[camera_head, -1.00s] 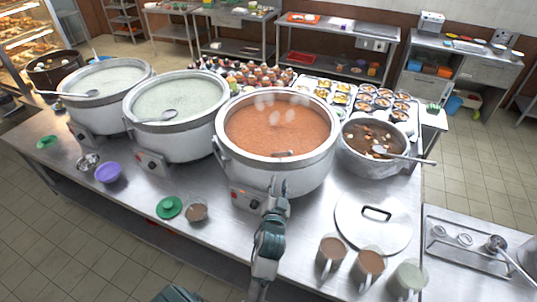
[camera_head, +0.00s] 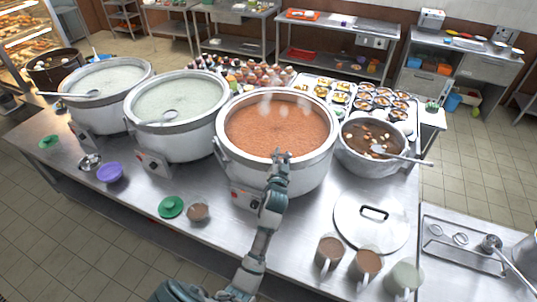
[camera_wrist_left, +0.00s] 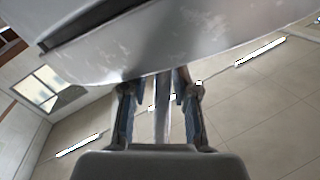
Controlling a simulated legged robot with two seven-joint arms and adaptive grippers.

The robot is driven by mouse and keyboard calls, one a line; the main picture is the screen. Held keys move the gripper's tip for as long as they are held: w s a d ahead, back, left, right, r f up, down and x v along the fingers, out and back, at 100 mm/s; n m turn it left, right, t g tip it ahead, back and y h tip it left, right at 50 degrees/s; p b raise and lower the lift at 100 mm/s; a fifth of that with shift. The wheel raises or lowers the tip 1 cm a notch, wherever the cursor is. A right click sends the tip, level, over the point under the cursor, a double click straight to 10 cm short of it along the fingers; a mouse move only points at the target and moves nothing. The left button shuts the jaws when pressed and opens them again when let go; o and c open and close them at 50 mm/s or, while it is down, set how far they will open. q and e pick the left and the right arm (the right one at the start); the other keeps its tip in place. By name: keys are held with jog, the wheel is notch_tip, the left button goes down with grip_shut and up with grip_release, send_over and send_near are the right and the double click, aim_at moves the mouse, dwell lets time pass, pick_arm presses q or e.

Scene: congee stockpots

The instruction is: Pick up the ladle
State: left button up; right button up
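The large pot (camera_head: 232,165) with reddish-brown congee (camera_head: 262,128) stands at the middle of the counter. My left gripper (camera_head: 281,157) is at its front rim, its two fingers apart. A short dark piece of ladle handle showed at this rim earlier; my gripper now covers that spot in the head view. In the left wrist view the fingers (camera_wrist_left: 160,100) stand apart, with a narrow grey bar (camera_wrist_left: 162,122) between them, possibly the ladle handle. I cannot see contact with it. My right gripper is not in view.
Two pots of pale congee (camera_head: 178,97) stand left, each with a ladle. A soup pot (camera_head: 375,165) with another ladle (camera_head: 405,156) stands right. A lid (camera_head: 372,232), brown mugs (camera_head: 329,252), bowls and a green lid (camera_head: 171,207) lie on the counter.

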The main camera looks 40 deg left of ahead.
pick_arm(q)
jog(key=shift+s+a, duration=0.1)
grip_shut()
jog(key=shift+r, duration=0.1)
